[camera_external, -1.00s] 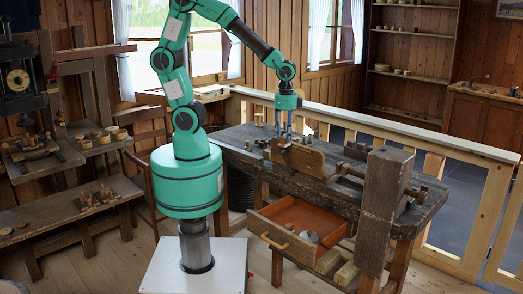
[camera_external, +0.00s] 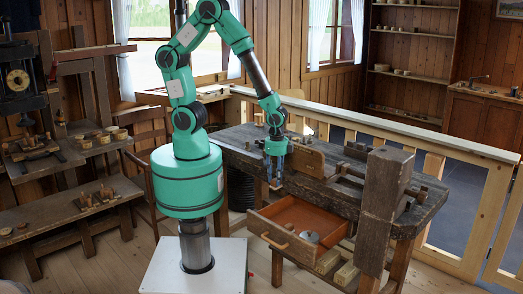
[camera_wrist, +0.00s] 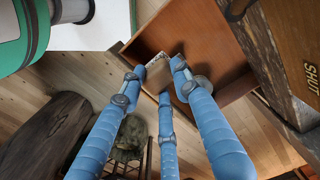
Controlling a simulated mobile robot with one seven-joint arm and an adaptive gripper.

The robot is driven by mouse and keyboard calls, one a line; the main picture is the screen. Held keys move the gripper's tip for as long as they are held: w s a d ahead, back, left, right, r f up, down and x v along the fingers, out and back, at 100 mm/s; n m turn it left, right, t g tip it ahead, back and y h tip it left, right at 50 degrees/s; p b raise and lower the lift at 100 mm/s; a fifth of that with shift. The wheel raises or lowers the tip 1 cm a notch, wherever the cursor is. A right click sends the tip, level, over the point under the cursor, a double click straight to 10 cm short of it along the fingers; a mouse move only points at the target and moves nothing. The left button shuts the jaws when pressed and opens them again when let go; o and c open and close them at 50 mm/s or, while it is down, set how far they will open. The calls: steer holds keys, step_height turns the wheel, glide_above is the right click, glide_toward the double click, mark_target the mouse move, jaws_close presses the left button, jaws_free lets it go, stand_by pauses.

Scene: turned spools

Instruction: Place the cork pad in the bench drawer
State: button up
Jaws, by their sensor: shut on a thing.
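The cork pad (camera_wrist: 158,77) is a small brown piece with a pale edge, held between the blue fingertips in the wrist view. My gripper (camera_wrist: 158,84) has three fingers closed around it. In the external view my gripper (camera_external: 275,184) points down, above and a little behind the left side of the open bench drawer (camera_external: 262,226). The pad is too small there to make out clearly. The drawer is pulled out from under the bench and has an orange-brown inside; in the wrist view its floor (camera_wrist: 195,35) lies below and beyond the pad.
A grey round object (camera_external: 309,237) lies in the drawer near its front right. The dark wooden bench (camera_external: 235,140) carries a brown board (camera_external: 307,160) and small turned pieces. A thick wooden post (camera_external: 385,205) stands right of the drawer. The drawer's left half looks clear.

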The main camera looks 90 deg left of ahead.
step_height(320, 180, down, 10)
steer(key=shift+f, duration=0.2)
steer(key=shift+f+b, duration=0.7)
steer(key=shift+f, duration=2.4)
steer(key=shift+f+b, duration=0.45)
steer(key=shift+f, duration=1.45)
steer(key=shift+f, duration=0.1)
steer(key=o, duration=1)
steer(key=shift+o, duration=0.2)
